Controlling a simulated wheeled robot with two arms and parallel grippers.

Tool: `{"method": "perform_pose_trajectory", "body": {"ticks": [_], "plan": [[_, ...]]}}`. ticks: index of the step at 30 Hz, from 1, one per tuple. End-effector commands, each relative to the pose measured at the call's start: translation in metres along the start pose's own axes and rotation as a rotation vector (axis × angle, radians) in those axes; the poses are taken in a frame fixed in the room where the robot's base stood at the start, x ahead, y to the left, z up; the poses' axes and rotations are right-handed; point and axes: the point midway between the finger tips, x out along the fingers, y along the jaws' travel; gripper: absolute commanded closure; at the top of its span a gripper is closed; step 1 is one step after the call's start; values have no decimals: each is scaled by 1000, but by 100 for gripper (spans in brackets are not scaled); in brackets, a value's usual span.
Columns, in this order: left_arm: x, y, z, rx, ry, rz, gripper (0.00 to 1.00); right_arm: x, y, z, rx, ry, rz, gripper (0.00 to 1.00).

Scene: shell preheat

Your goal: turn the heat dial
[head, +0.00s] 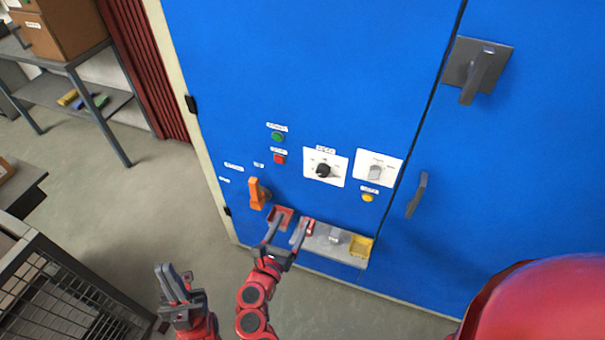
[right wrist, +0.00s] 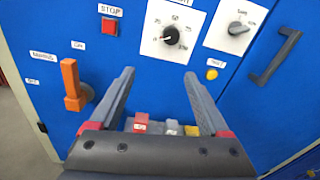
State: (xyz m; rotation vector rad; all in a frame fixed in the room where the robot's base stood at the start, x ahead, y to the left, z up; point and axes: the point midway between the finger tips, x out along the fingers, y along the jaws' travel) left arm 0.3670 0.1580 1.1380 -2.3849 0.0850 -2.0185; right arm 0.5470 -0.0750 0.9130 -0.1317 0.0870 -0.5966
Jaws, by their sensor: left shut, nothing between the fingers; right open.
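The likely heat dial is a black knob (head: 323,170) on a white scale plate, low on the blue cabinet front. It also shows in the right wrist view (right wrist: 171,35), its pointer toward the lower left; its heading is not legible. A grey knob (head: 375,173) sits on a second white plate to its right. My right gripper (head: 288,229) is open and empty, below and left of the black knob. In the right wrist view its fingers (right wrist: 157,75) point at the panel, apart from the knob. My left gripper (head: 174,284) is shut and empty, lower left, away from the cabinet.
An orange handle (head: 258,193) stands left of the dials, with green (head: 277,137) and red (head: 279,159) buttons above. A yellow button (head: 367,198) is under the grey knob. A ledge (head: 321,245) holding small items lies below. A wire cage (head: 60,300) stands lower left.

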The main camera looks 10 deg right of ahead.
Motion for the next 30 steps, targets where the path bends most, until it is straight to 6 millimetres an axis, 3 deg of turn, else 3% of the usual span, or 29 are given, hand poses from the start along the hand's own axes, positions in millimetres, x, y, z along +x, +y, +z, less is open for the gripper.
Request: {"method": "perform_pose_trajectory", "body": {"ticks": [3,8,24,30], "plan": [[3,0,0,0,0,0,100,-4,-13,15,-40,-31,-61,20],[6,0,-1,0,0,0,100,10,-17,18,-50,-36,-76,20],[29,-1,-5,0,0,0,100,132,-25,22,-49,-34,-73,20],[32,-2,-5,0,0,0,100,160,-26,21,-48,-34,-68,20]]}}
